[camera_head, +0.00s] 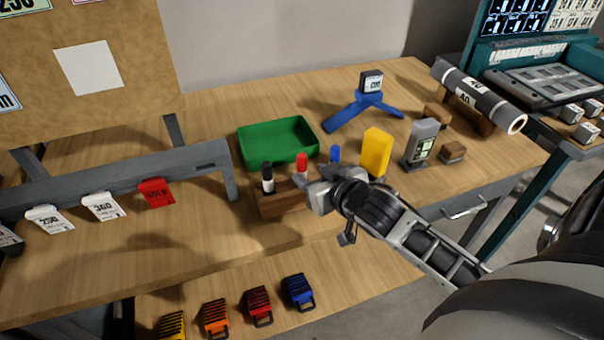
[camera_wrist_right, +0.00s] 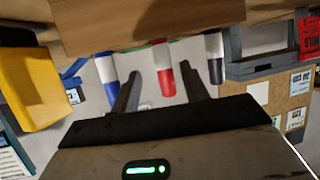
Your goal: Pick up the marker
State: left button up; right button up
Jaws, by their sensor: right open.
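Three capped markers stand in a wooden block holder (camera_head: 283,203): a black one (camera_head: 267,178), a red one (camera_head: 302,163) and a blue one (camera_head: 335,154). My right gripper (camera_head: 312,180) is at the holder's right side, hiding part of it and the lower blue marker. In the right wrist view, which is upside down, its open fingers (camera_wrist_right: 160,74) straddle the red marker (camera_wrist_right: 165,80) in the picture, with nothing gripped. The blue marker (camera_wrist_right: 107,76) lies outside the left finger and the black marker (camera_wrist_right: 215,62) outside the right one. My left gripper is not seen.
A green tray (camera_head: 243,150) stands behind the holder. A yellow block (camera_head: 376,152), a grey device (camera_head: 421,143) and a blue stand (camera_head: 365,108) are to the right. Hanging tags (camera_head: 103,207) line a grey rail at left.

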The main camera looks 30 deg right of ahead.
aim_at(305, 174)
jog(key=x, duration=0.4)
jog(key=shift+w+a+f, duration=0.2)
jog(key=shift+f, duration=0.2)
grip_shut()
